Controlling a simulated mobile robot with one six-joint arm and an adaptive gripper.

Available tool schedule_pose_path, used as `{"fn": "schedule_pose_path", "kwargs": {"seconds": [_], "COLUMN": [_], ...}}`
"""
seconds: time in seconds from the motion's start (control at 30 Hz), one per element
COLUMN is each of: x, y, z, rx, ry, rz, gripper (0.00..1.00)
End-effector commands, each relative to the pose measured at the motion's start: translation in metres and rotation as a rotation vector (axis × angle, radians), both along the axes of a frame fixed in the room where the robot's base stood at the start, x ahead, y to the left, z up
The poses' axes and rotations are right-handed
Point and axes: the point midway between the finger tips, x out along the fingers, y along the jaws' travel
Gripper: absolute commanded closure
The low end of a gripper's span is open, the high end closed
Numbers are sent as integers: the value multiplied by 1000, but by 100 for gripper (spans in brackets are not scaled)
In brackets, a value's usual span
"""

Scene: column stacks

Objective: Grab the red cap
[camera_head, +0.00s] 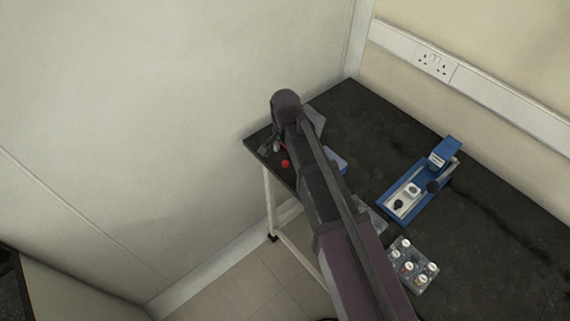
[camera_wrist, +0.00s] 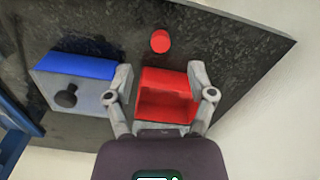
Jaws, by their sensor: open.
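A small round red cap (camera_wrist: 160,41) lies on the dark table top, ahead of my fingertips in the wrist view. A small red round thing, which looks like the same cap, shows near the table's left corner in the head view (camera_head: 285,163). My gripper (camera_wrist: 160,72) is open, with a finger on each side of a red open box (camera_wrist: 166,82) in the wrist view. I cannot tell whether the fingers touch the box or hang above it. The cap is apart from both fingers. In the head view my arm partly hides this corner.
A grey box with a blue top (camera_wrist: 80,67) stands left of my gripper in the wrist view. In the head view, a blue device (camera_head: 425,183) and a clear rack of several white-capped vials (camera_head: 412,266) stand on the dark table (camera_head: 500,230). Walls border the table.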

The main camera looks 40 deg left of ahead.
Motion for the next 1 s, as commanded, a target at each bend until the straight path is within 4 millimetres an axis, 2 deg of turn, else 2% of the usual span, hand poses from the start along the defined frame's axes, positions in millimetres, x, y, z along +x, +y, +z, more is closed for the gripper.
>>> {"fn": "schedule_pose_path", "kwargs": {"seconds": [0.27, 0.8, 1.0], "x": [0, 0, 0], "y": [0, 1, 1], "z": [-7, -46, -52], "rx": [0, 0, 0], "ry": [0, 0, 0], "rz": [0, 0, 0], "gripper": [29, 29, 29]}}
